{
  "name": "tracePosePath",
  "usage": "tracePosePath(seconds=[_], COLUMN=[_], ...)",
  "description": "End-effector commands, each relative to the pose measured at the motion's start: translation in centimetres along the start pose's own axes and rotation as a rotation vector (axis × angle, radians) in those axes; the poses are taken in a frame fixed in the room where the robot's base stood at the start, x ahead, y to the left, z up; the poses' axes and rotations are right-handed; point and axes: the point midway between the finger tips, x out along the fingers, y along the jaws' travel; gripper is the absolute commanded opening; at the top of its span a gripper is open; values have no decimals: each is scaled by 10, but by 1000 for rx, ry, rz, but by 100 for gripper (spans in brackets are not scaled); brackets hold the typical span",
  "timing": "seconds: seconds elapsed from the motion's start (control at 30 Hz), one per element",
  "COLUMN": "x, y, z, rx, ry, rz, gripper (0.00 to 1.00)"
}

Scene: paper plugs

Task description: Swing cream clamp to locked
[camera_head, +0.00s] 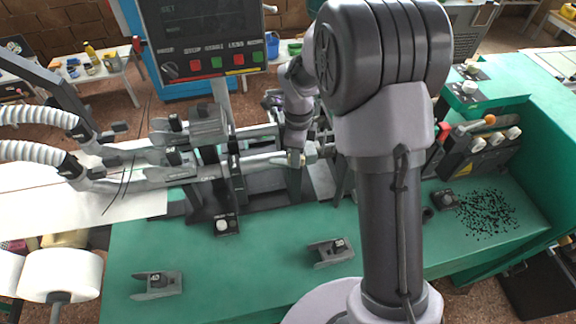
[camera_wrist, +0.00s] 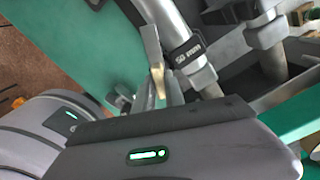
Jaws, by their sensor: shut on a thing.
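In the head view my gripper (camera_head: 296,150) reaches down to the tube assembly at the middle of the green machine. A small cream part (camera_head: 294,158) shows at the fingertips there. My arm and the fingers hide much of the clamp, and I cannot tell its exact angle.
Grey tubes (camera_head: 210,172) run left from the clamp area to white ribbed hoses (camera_head: 38,150). A control panel (camera_head: 205,40) stands behind. Black scraps (camera_head: 487,213) lie at right.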

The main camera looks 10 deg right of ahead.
Motion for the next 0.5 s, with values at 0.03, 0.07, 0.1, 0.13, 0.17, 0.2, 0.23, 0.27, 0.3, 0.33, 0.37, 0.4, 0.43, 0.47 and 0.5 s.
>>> tracePosePath(seconds=[0.03,0.07,0.1,0.13,0.17,0.2,0.23,0.27,0.3,0.33,0.37,0.4,0.43,0.47,0.5], x=[4,4,4,4,4,4,4,4,4,4,4,4,4,3,3], y=[-1,-1,-1,-1,-1,-1,-1,-1,-1,-1,-1,0,-1,-1,-1], z=[0,0,0,0,0,0,0,0,0,0,0,0,0,0,0], rx=[46,79,123,157,190,235,269,303,347,380,414,458,491,524,570], ry=[-1,-1,-1,-1,-1,-1,-1,-1,-1,-2,-1,-1,-2,-2,-2], rz=[-3,-3,-3,-3,-2,-3,-3,-3,-2,-2,-2,-2,-3,-3,-3], gripper=[0,0,0,0,0,0,0,0,0,0,0,0,0,0,0])
